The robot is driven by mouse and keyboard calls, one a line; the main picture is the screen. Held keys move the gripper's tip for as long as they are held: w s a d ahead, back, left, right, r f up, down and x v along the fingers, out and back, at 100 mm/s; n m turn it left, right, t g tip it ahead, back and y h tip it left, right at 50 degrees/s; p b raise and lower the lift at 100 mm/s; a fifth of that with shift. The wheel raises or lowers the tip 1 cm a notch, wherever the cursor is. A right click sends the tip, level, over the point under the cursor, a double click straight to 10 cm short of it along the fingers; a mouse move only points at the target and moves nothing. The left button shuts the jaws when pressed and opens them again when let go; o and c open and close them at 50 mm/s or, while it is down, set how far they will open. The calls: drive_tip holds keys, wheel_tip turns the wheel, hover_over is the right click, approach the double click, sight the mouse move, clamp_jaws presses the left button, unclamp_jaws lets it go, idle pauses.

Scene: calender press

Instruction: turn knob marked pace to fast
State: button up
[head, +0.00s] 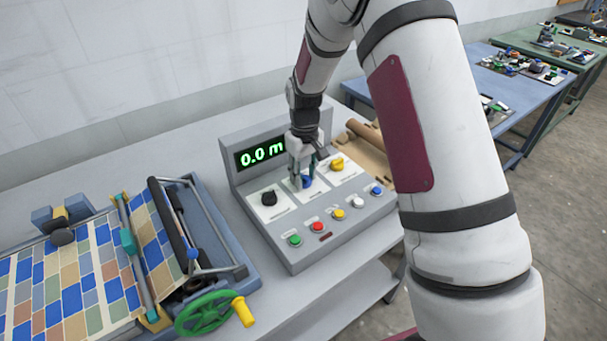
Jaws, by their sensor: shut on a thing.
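The control box (317,237) stands on the grey table with a green display (262,153) reading "0.0 m". Its sloped face holds three knobs on white plates: a black knob (269,198) at left, a blue knob (307,182) in the middle and a yellow knob (338,164) at right. My gripper (303,177) points down over the middle plate and is shut on the blue knob, which its fingers partly cover. The labels and marks on the plates are too small to read, so I cannot tell which knob is marked pace.
Several push buttons, among them a red button (317,226), line the box's front. At left is the press with patterned sheet (80,278), green handwheel (204,312) and yellow handle (243,311). A brown roll (365,134) lies behind the box at right.

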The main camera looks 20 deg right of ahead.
sight(304, 177)
drive_tip(key=m+b, duration=0.1)
drive_tip(key=m, duration=0.4)
drive_tip(key=shift+a, duration=0.1)
drive_tip(key=shift+m, duration=0.4)
drive_tip(key=o, duration=1.2)
drive_tip(key=shift+r, duration=0.1)
wheel_tip(304, 177, up, 12)
drive_tip(key=shift+f, duration=0.15)
